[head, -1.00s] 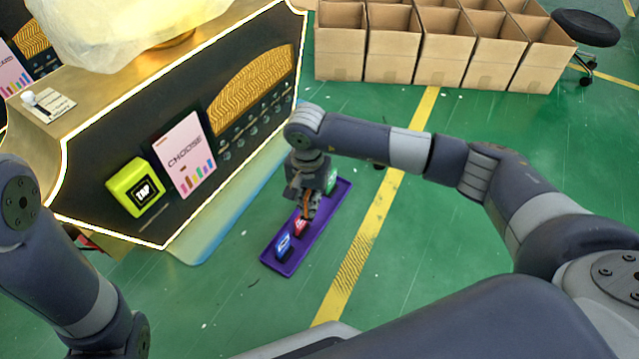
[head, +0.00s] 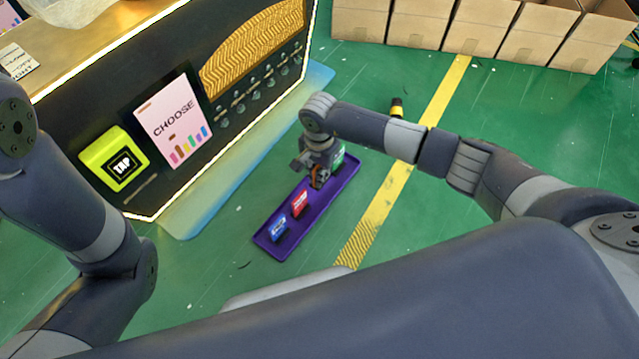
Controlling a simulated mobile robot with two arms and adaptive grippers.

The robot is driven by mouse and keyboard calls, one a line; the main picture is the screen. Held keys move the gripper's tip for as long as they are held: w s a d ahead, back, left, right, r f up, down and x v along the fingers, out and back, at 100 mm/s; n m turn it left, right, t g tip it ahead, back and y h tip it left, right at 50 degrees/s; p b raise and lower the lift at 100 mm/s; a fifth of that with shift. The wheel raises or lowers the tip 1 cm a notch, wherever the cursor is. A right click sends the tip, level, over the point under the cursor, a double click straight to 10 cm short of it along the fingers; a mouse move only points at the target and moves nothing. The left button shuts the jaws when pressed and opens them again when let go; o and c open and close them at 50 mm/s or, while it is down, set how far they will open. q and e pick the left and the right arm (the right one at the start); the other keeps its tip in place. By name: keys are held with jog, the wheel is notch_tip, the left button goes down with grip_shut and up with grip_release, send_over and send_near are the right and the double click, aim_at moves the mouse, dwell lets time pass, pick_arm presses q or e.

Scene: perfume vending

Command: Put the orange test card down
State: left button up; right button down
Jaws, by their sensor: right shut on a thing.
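A purple tray (head: 262,238) lies low in front of the vending machine. A blue card (head: 279,230) and a red card (head: 299,204) stand in its near half, and a green card (head: 338,155) shows at its far end, partly behind my gripper. My right gripper (head: 317,184) points down over the tray between the red and green cards. It is shut on the orange test card (head: 316,176), which is mostly hidden by the fingers. I cannot tell whether the card touches the tray. My left arm shows at the left edge, but its gripper is out of view.
The vending machine with a CHOOSE panel (head: 172,120) and a yellow-green TAP reader (head: 113,158) stands at the left, close to the tray. Green floor right of the tray is mostly clear, with a yellow line.

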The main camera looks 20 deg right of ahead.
jog(key=shift+f+b, duration=1.25)
jog(key=shift+f, duration=0.55)
jog(key=shift+f, duration=0.2)
jog(key=c, duration=1.8)
grip_release()
jog(key=shift+r, duration=0.15)
